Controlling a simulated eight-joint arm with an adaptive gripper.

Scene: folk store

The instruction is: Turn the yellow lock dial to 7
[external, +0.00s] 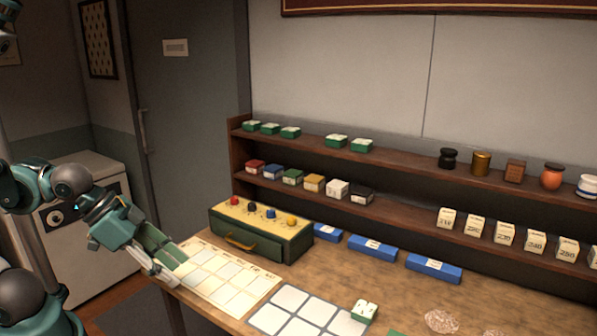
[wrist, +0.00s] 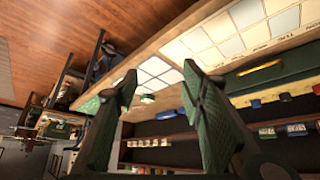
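The yellow lock dial (external: 291,221) sits on the pale top of a green box (external: 285,245), at the right end of a row with red (external: 235,201), black (external: 252,207) and blue (external: 271,213) dials. Its number is too small to read. My gripper (external: 180,257) is left of the box, over the left end of the table, apart from the dials. In the wrist view, my gripper (wrist: 160,78) is open with nothing between its fingers. The green box (wrist: 275,78) also shows there, right of the fingers; I cannot make out the yellow dial in it.
The box has a yellow drawer handle (external: 240,242). A card with a grid (external: 225,276) and a tile board (external: 270,319) lie on the table. Blue blocks (external: 372,248) line the back, below shelves (external: 400,207) of small boxes and jars.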

